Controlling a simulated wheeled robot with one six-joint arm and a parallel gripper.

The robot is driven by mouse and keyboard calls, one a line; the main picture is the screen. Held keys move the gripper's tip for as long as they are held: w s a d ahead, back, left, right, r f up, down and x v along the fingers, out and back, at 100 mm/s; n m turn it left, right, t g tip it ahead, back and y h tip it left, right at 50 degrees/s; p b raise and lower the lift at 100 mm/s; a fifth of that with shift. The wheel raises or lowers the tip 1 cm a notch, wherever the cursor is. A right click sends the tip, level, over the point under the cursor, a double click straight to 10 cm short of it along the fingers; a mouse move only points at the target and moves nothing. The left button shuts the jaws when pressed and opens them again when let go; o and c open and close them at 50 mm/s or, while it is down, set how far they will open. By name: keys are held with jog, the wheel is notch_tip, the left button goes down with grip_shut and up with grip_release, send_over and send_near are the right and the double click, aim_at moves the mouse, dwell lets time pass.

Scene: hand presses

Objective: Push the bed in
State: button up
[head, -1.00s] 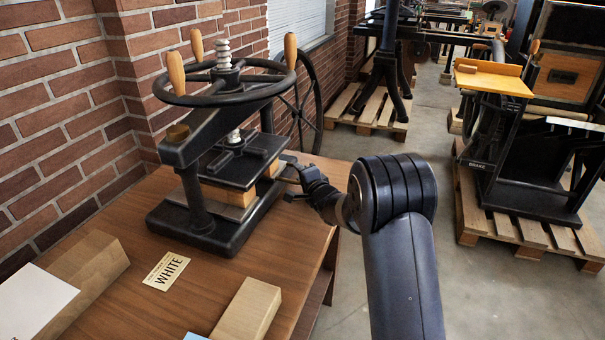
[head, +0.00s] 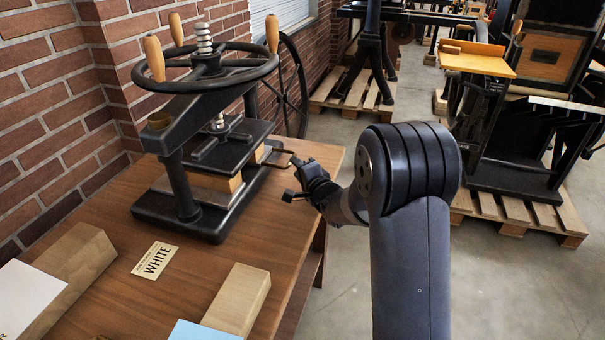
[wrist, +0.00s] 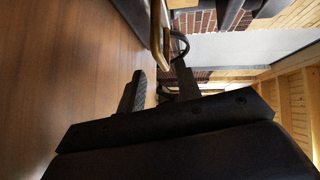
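The black hand press (head: 205,160) stands on the wooden table, its handwheel on top. Its bed is not plain to tell from the layers under the black platen (head: 222,150); a pale wooden layer (head: 215,183) shows between platen and base. A thin dark bar (head: 277,162) juts from the press's right side.
A brick wall is behind at left. Open floor (head: 320,290) lies to the right, with machines on pallets beyond.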

jog(key=shift+v, duration=1.35)
jog(key=x, duration=1)
jog(key=shift+w+r, duration=0.1)
jog(key=shift+w, duration=0.25)
jog(key=shift+d, duration=0.2)
jog(key=shift+s+d, duration=0.25)
jog(key=shift+d, duration=0.3)
jog(key=shift+a, duration=0.1)
